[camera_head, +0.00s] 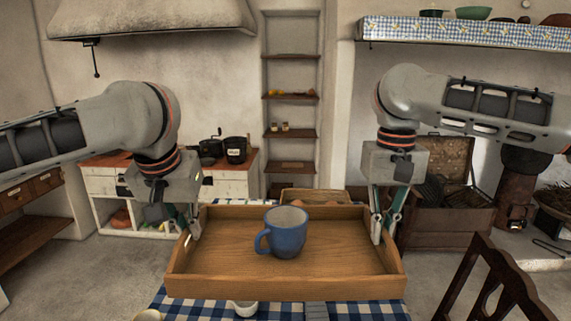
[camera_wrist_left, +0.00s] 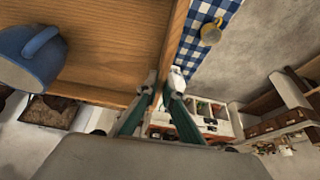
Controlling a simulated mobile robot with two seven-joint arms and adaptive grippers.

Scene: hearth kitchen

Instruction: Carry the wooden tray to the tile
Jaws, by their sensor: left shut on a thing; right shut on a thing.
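The wooden tray (camera_head: 340,262) is in the middle of the head view, above a table with a blue checked cloth. A blue mug (camera_head: 287,232) stands upright in it, near the middle. My left gripper (camera_head: 193,236) is shut on the tray's left wall, and my right gripper (camera_head: 380,236) is shut on its right wall. In the left wrist view the tray (camera_wrist_left: 120,40) lies to the left, with the mug (camera_wrist_left: 32,55) in it and the left gripper's fingertips (camera_wrist_left: 163,80) at its wall. I cannot make out the tile for certain.
The blue checked cloth (camera_head: 370,311) shows under and in front of the tray, with a small white vessel (camera_head: 244,308) near the front. A wooden chair (camera_head: 495,275) stands at the right. A wooden box (camera_head: 325,196) is behind the tray.

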